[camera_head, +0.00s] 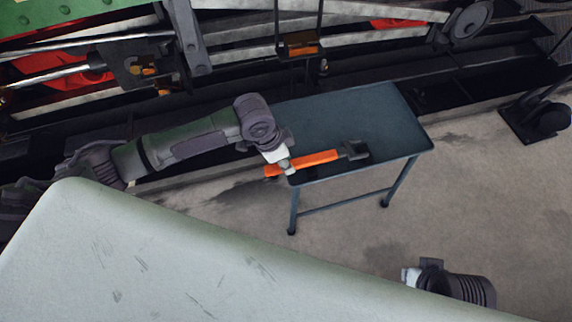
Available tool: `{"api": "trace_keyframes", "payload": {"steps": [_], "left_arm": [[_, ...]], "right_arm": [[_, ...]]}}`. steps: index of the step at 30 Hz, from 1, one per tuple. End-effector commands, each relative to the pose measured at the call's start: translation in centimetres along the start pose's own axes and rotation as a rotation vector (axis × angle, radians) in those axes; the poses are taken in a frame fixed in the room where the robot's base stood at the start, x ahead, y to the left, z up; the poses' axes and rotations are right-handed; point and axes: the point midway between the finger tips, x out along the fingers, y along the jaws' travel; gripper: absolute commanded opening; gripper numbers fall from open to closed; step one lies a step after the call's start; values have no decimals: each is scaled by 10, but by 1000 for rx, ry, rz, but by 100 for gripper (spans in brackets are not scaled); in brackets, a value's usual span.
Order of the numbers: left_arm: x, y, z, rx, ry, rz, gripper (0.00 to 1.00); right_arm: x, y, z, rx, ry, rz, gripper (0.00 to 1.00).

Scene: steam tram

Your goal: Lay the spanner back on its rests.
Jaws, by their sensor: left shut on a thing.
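The spanner (315,159) has an orange handle and a dark head at its right end. It lies along the front edge of the blue-grey table (360,110), its left end reaching past the table's left corner. My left gripper (284,165) is shut on the handle near its left end. I cannot make out the rests, nor whether the spanner touches the tabletop or is held just above it. My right gripper (408,276) is low at the bottom right, away from the table, with pale fingertips; its opening is unclear.
The rest of the tabletop is bare. The steam tram's rods and red wheels (85,75) run behind the table. A dark stand (535,118) is on the floor at the right. A large pale surface (180,260) fills the lower left.

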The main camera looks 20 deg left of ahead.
Motion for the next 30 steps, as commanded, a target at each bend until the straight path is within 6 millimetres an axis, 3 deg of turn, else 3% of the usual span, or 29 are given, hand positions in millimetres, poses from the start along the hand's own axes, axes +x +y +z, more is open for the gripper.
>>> {"api": "trace_keyframes", "payload": {"steps": [1, 4, 20, 21, 24, 30], "left_arm": [[10, 0, 3, -1, 2, 0, 0], [17, -1, 4, 1, 5, -1, 0], [24, -1, 6, 0, 3, 0, 0], [24, -1, 8, 0, 1, 0, 35], [24, -1, 8, 0, 1, 0, 51], [24, -1, 8, 0, 0, 0, 55]], "right_arm": [[-1, 0, 2, 0, 3, 1, 0], [-6, 0, 2, 1, 5, 1, 0], [-10, 0, 2, 1, 4, 1, 0], [-9, 0, 2, 1, 4, 1, 0], [-9, 0, 2, 1, 4, 1, 0], [-9, 0, 2, 0, 4, 1, 0]]}}
